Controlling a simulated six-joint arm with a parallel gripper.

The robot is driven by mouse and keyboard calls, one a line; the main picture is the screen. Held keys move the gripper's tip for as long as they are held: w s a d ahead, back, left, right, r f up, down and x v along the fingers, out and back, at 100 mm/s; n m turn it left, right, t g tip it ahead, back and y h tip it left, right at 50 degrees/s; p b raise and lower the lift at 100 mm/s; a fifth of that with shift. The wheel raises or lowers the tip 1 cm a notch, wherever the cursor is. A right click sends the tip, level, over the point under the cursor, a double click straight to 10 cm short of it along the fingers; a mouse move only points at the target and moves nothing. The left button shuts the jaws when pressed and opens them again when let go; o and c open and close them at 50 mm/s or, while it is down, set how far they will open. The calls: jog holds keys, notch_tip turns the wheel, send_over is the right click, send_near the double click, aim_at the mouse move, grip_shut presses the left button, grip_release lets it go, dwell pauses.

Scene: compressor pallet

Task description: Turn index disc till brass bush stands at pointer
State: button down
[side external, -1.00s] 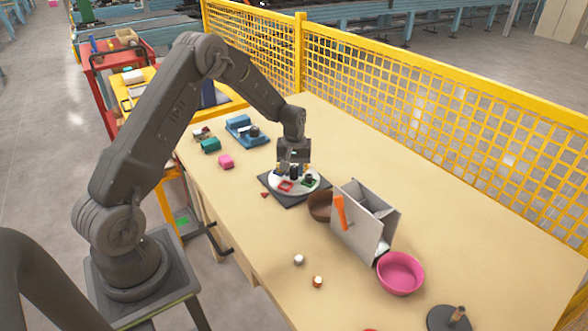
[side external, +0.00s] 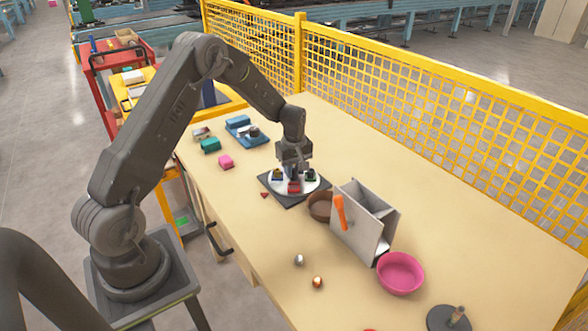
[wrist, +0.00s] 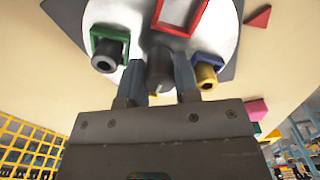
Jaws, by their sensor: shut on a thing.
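The white index disc (side external: 305,188) lies on a dark square base (side external: 280,197); it also shows in the wrist view (wrist: 225,35). The brass bush (wrist: 206,76) stands in a blue frame (wrist: 207,61) on the disc. A dark bush (wrist: 106,56) stands in a green frame (wrist: 95,38). The red frame (wrist: 162,25) looks empty in the wrist view. The red triangular pointer (wrist: 260,17) lies beyond the disc's edge, its direction between the red and blue frames. My gripper (wrist: 158,85) is shut on the grey centre post (wrist: 161,68).
A brown bowl (side external: 319,207) and a grey bin with an orange handle (side external: 355,228) stand close right of the base. A pink bowl (side external: 400,273) is farther right. Small blocks, one a pink block (side external: 226,161), lie left. A yellow mesh fence (side external: 420,110) runs behind.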

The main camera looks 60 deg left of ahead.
aim_at(294, 167)
jog(key=shift+n, duration=3.6)
jog(key=c, duration=1.1)
grip_release()
notch_tip(294, 167, up, 14)
jog(key=shift+f, duration=0.1)
